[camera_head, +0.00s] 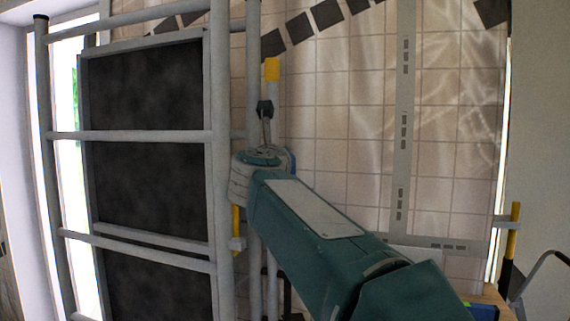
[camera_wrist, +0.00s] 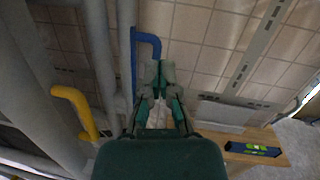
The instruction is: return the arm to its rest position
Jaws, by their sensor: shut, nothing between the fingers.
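My teal arm extends from the lower right up to a pale joint beside the scaffold frame in the head view. My gripper (camera_wrist: 160,68) shows in the wrist view with its two teal fingers together and nothing between them. The fingers are beside a blue bent handle (camera_wrist: 146,42); I cannot tell whether they touch it. In the head view I cannot make out the fingers clearly near the arm's joint.
A grey scaffold frame (camera_head: 130,136) with dark panels (camera_head: 150,95) stands on the left, close to my arm. A yellow bent handle (camera_wrist: 78,108) is left of my gripper. A wooden surface (camera_wrist: 262,136) holds a blue spirit level (camera_wrist: 252,149). A tiled wall (camera_head: 340,130) stands behind.

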